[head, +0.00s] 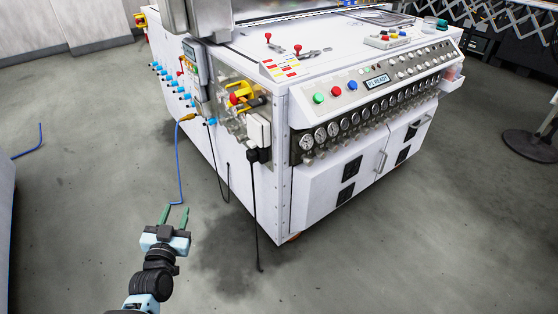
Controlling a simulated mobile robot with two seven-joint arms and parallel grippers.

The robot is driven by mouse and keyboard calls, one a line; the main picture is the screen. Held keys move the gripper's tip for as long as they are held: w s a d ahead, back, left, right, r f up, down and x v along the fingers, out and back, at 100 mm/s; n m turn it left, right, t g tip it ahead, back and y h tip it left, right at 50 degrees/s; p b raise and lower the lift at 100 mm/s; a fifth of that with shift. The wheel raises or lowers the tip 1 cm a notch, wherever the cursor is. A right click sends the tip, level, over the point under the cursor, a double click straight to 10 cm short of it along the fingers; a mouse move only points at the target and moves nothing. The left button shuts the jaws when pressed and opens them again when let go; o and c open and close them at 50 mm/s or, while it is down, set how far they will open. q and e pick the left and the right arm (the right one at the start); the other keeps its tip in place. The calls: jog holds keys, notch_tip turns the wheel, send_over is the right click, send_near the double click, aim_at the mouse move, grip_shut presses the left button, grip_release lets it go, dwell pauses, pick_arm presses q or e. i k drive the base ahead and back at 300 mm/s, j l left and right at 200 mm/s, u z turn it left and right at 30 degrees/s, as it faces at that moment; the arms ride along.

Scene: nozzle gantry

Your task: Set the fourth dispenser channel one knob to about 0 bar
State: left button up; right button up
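A white machine cabinet (265,182) stands in the middle of the head view. Its sloped front panel carries a row of round dial gauges (333,129) with small pale knobs (308,160) under them. The labels and needle readings are too small to read, so I cannot tell which knob is channel four's. My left gripper (176,208) is low in the picture, left of the cabinet and well apart from the gauges. My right gripper is not in view.
Cables, including a black one (256,215) and a blue one (180,165), hang from the cabinet's left side to the floor. A yellow-and-red switch (240,93) juts out there. A dark round stand base (529,145) is at the right. Grey floor in front is clear.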

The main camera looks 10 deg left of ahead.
aim_at(308, 160)
jog(key=i+l+u, duration=0.15)
jog(key=l+u, duration=0.25)
jog(key=i+l+u, duration=0.15)
jog(key=l+u, duration=0.2)
jog(key=i+l+u, duration=0.15)
jog(key=l, duration=0.25)
jog(key=l+u, duration=0.2)
jog(key=l, duration=0.2)
jog(key=i+l, duration=0.1)
jog(key=l, duration=1.2)
jog(key=i+l+u, duration=0.15)
jog(key=l, duration=1.2)
